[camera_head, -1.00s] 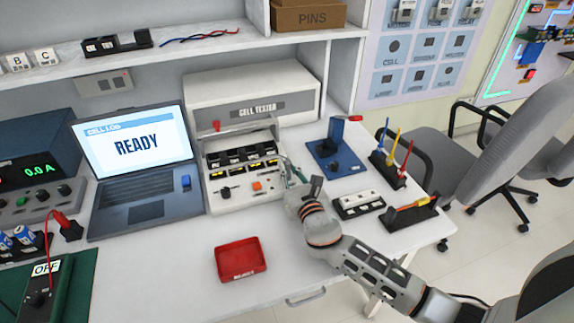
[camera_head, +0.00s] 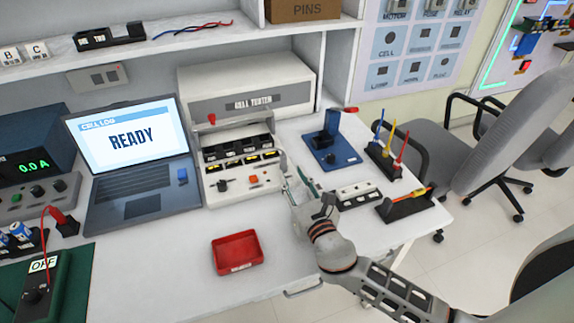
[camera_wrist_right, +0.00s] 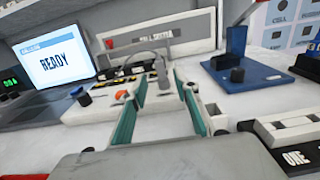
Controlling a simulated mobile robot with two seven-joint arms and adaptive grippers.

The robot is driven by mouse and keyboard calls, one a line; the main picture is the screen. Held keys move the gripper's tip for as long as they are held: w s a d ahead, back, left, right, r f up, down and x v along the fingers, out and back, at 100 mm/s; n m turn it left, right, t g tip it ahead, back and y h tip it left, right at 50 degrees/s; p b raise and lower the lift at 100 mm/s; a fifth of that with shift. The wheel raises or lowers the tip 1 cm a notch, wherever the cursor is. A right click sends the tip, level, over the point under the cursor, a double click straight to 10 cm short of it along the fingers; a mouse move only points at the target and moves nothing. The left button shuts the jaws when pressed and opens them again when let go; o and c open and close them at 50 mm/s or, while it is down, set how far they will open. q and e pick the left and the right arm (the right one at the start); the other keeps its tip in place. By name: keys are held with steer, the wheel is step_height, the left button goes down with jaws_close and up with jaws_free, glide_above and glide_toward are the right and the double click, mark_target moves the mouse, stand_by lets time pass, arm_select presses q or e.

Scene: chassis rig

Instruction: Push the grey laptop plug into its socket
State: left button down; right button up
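The open laptop (camera_head: 140,205) stands at the left of the bench, its screen reading READY; it also shows in the wrist view (camera_wrist_right: 55,58). A small blue piece (camera_head: 183,176) sits at its right edge. I cannot clearly make out the grey plug or its socket. A grey curved piece (camera_wrist_right: 148,54) shows beyond my fingertips in the wrist view; I cannot tell whether it is the plug. My right gripper (camera_head: 294,180) is over the bench at the cell tester's front right corner. Its green-padded fingers (camera_wrist_right: 163,92) are apart with nothing visibly held between them. My left gripper is out of view.
The white cell tester (camera_head: 242,165) stands right of the laptop. A blue fixture (camera_head: 333,155), a white block strip (camera_head: 358,195) and a screwdriver rack (camera_head: 385,160) are to the right. A red tray (camera_head: 237,253) lies in front. The bench between laptop and tray is clear.

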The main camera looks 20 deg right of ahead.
steer(key=shift+s+d, duration=0.1)
steer(key=shift+s, duration=1.9)
